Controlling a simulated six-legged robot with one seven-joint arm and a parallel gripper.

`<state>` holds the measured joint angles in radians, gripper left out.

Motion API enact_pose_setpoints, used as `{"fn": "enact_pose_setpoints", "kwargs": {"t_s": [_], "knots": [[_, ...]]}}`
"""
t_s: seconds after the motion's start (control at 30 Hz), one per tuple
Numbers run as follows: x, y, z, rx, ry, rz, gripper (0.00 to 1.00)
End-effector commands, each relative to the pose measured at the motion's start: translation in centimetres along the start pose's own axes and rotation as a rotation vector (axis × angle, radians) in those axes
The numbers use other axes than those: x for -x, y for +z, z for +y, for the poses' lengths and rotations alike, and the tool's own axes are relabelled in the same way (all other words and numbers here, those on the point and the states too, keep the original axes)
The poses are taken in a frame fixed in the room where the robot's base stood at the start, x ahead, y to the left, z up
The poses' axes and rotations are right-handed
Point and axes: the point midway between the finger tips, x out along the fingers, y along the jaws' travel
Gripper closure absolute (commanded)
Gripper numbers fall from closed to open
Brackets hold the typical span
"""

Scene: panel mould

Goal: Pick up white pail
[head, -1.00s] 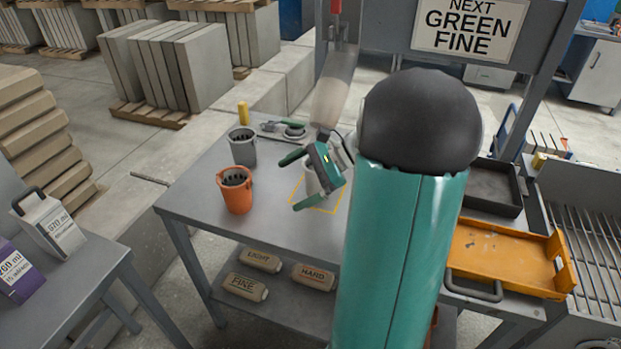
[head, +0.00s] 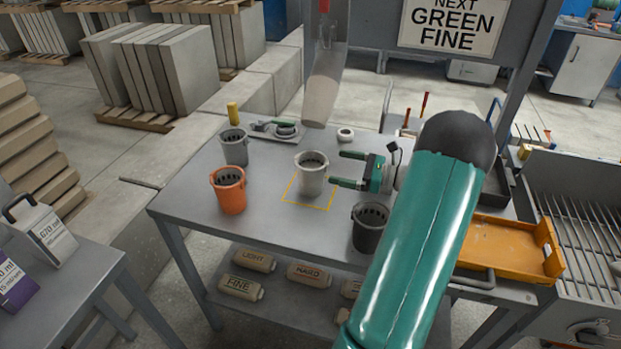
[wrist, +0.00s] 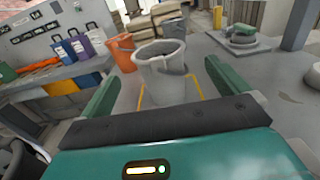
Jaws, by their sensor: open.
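The white pail (head: 311,180) stands upright on the grey table (head: 270,222), inside a yellow outlined square. In the head view my gripper (head: 337,168) is just right of the pail, its two green fingers open and pointing left toward it. In the wrist view the white pail (wrist: 165,84) is ahead of my gripper (wrist: 160,78), roughly between the lines of the two spread fingers. I see no contact; the jaws are empty.
An orange pail (head: 229,192) and a grey pail (head: 234,147) stand left of the white pail. A pale chute (head: 322,90) hangs behind the white pail. An orange tray (head: 505,246) lies at right.

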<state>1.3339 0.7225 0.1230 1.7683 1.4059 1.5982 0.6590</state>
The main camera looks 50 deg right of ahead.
Motion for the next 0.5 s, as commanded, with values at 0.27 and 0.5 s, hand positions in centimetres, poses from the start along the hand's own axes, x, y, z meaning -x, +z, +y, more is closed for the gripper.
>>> {"fn": "enact_pose_setpoints", "kwargs": {"t_s": [0.27, 0.5], "knots": [[-4.1, -0.1, 0.1, 0.001, 0.002, 0.002, 0.00], [-6.2, -0.5, 0.4, -0.001, 0.003, 0.002, 0.00]]}}
